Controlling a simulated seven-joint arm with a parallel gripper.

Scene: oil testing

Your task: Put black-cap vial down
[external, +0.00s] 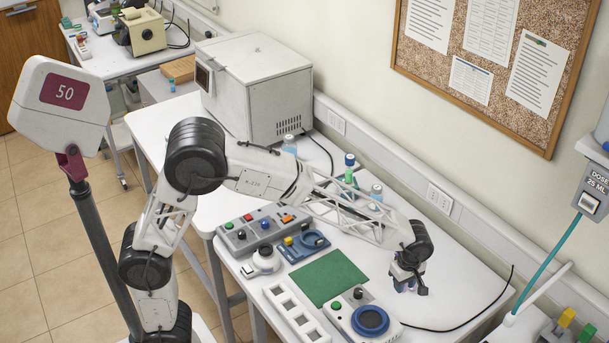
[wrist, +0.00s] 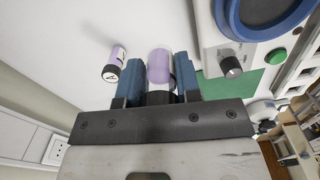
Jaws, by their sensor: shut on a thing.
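My gripper (wrist: 158,82) is shut on a vial with a lavender body (wrist: 159,64), held between the two blue fingers. A dark part of this vial, seemingly its black cap, shows at the gripper end. In the external view my gripper (external: 405,284) is low over the white table, right of the green mat, and hides the vial. I cannot tell whether the held vial touches the table. A second lavender vial (wrist: 117,58) with a dark, white-marked cap is beside the left finger, apart from it.
The green mat (external: 329,277) and a device with a blue ring (external: 370,321) are left of my gripper. A white slotted rack (external: 293,312) is at the front. A black cable (external: 470,322) crosses the table's right part.

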